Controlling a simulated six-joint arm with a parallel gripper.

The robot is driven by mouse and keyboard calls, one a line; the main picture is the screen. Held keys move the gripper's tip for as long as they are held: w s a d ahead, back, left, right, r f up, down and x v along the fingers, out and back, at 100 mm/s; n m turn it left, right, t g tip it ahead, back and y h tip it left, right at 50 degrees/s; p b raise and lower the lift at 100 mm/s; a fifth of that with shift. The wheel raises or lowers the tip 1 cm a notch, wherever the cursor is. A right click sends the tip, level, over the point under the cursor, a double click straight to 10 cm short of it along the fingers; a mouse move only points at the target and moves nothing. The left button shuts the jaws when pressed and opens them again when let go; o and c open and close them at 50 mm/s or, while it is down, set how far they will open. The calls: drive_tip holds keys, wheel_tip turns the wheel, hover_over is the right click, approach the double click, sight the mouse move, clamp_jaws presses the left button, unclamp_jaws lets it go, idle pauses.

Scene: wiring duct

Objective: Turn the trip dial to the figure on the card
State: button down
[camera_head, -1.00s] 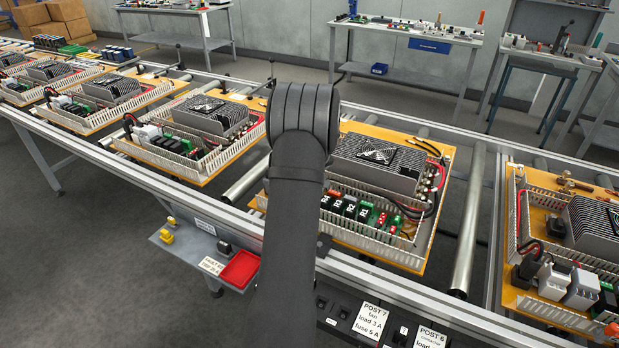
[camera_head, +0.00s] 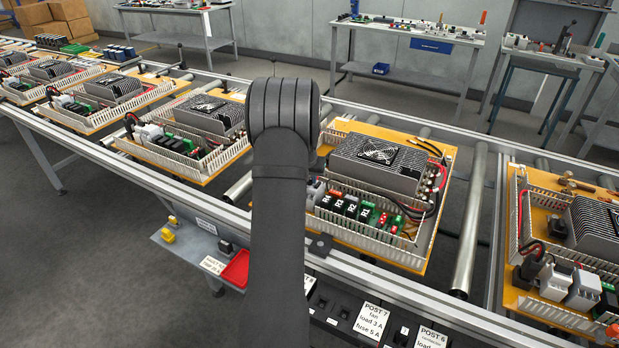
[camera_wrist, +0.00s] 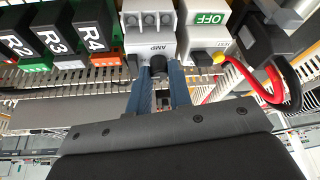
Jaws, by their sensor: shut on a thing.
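The trip dial (camera_wrist: 158,64) is a small dark knob on the front of a light grey unit (camera_wrist: 150,40) marked AMP, in the wrist view. My gripper (camera_wrist: 157,76) has its two blue fingers shut on the dial, one on each side. The figures around the dial are too small to read, and its setting cannot be told. In the head view my arm hides the gripper and dial. A white card (camera_head: 370,322) on the front rail reads POST 7, fan, load 3 A, fuse 5 A.
Black relays (camera_wrist: 55,35) marked R2, R3 and R4 stand to the left. Slotted duct walls (camera_wrist: 100,78) run below.

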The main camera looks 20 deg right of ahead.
drive_tip(key=shift+m, duration=0.3)
drive_tip(key=c, duration=1.3)
unclamp_jaws()
drive_tip(key=shift+a, duration=0.1)
drive_tip(key=shift+s, duration=0.1)
drive_tip(key=shift+v, duration=4)
drive_tip(key=shift+w+a+f, duration=0.1)
drive_tip(key=shift+w, duration=0.1)
drive_tip(key=shift+x, duration=3.55)
